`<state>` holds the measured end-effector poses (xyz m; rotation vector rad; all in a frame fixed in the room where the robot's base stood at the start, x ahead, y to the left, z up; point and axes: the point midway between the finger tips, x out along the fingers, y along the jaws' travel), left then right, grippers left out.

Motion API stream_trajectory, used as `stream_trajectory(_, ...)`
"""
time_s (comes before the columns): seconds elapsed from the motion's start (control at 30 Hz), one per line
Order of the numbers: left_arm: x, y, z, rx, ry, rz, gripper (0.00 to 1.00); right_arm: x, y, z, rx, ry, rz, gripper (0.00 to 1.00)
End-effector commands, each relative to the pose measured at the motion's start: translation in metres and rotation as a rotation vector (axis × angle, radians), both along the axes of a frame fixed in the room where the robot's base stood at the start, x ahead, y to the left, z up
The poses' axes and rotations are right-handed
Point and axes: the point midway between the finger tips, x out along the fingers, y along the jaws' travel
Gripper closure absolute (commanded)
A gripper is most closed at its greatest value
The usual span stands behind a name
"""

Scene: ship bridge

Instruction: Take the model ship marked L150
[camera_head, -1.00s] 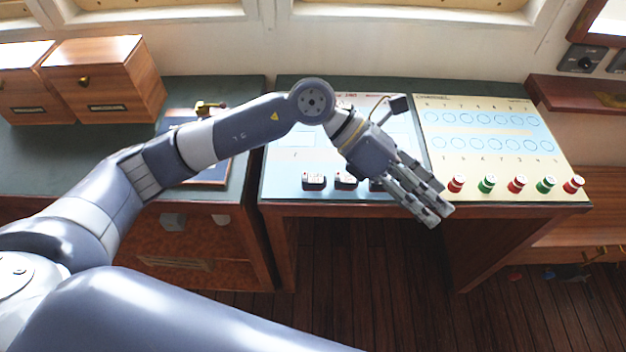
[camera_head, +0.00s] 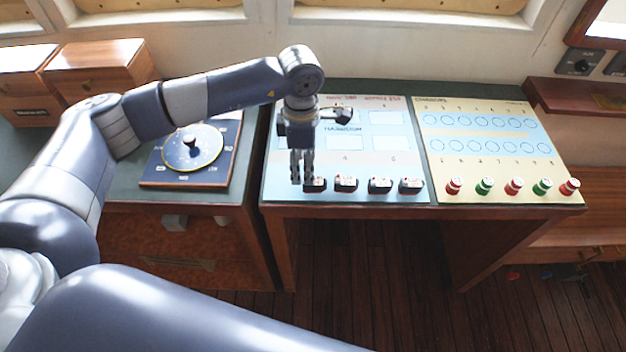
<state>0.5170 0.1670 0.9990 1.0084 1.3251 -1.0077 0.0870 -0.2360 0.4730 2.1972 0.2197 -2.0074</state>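Several small dark model ships with pale tops stand in a row along the front edge of a light blue board. They are a far-left one (camera_head: 315,185), a second (camera_head: 346,184), a third (camera_head: 380,186) and a far-right one (camera_head: 411,186). Their markings are too small to read, so I cannot tell which is L150. My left gripper (camera_head: 302,182) points down over the board's left part, its fingertips beside or just in front of the far-left ship. Its fingers look close together, but I cannot tell whether they touch or hold that ship. My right gripper is not in view.
The blue board (camera_head: 385,140) lies on a desk beside a cream board (camera_head: 480,155) with circles and several red and green pegs (camera_head: 513,187). A dial panel (camera_head: 190,180) lies to the left. Wooden boxes (camera_head: 95,68) stand at the back left.

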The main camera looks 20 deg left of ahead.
Motion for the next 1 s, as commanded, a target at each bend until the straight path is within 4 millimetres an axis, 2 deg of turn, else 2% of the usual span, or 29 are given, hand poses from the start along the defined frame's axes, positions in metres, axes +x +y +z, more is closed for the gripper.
stream_trajectory(0.23, -0.003, -0.005, -0.024, 0.001, 0.005, -0.001, 0.52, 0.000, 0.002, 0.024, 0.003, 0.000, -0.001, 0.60)
stream_trajectory(0.4, -0.002, -0.005, -0.046, 0.000, 0.004, 0.001, 0.52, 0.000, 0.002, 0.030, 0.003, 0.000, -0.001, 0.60)
stream_trajectory(0.67, -0.001, -0.005, -0.053, -0.001, 0.000, -0.001, 0.52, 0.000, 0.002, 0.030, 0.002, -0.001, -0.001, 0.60)
stream_trajectory(0.7, -0.001, -0.005, -0.053, -0.001, 0.000, -0.001, 0.54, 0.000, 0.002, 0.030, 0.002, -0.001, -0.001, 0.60)
stream_trajectory(0.8, -0.001, -0.005, -0.052, -0.001, 0.001, -0.001, 0.77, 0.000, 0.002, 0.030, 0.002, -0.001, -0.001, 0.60)
stream_trajectory(0.9, -0.001, -0.005, -0.052, -0.001, 0.001, -0.001, 0.95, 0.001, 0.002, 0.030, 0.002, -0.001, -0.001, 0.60)
stream_trajectory(1.0, -0.001, -0.005, -0.052, -0.001, 0.001, -0.001, 0.95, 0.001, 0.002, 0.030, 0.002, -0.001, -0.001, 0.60)
